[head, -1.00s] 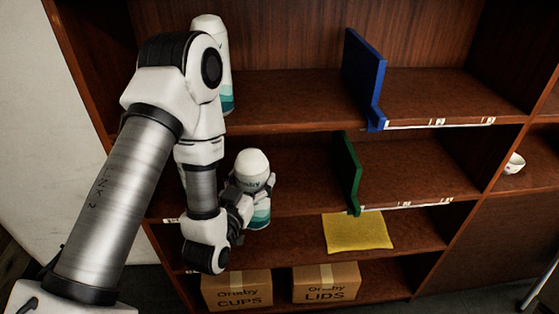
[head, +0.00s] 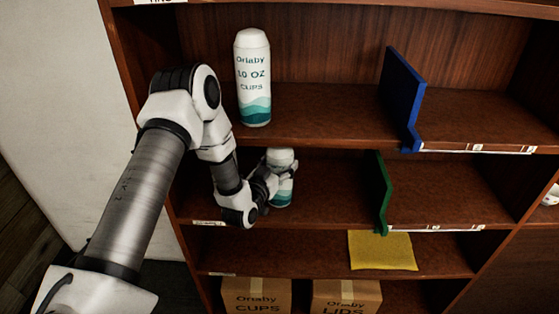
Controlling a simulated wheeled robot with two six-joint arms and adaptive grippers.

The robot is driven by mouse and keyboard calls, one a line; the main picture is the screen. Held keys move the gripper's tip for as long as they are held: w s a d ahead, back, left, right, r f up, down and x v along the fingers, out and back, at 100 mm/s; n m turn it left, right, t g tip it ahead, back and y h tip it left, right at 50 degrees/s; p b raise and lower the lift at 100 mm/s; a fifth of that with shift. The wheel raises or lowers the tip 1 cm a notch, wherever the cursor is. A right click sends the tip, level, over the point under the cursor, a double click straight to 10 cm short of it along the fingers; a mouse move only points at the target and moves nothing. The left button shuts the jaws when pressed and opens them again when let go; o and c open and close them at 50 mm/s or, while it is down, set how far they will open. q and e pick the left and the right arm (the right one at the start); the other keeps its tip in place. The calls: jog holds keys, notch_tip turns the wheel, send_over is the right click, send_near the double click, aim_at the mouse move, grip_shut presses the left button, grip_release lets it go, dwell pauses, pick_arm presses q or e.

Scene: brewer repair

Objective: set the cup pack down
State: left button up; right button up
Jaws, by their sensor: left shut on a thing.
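A white and teal cup pack (head: 281,160) stands upright within the second shelf bay, left of the green divider. My left gripper (head: 270,184) is shut on this pack from its left side and covers part of it. The pack's base is close to the shelf surface; I cannot tell whether it touches. Another cup pack (head: 253,78), marked 10 OZ, stands upright on the shelf above. My right gripper is not in view.
A blue divider (head: 403,98) stands on the upper shelf and a green divider (head: 383,192) on the second shelf (head: 330,200). A yellow cloth (head: 380,250) lies below. Cups (head: 256,296) and lids (head: 345,297) boxes sit at the bottom.

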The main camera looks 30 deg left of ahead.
pick_arm(q)
jog(key=shift+w+f, duration=0.1)
jog(key=shift+f, duration=0.25)
jog(key=o, duration=1.4)
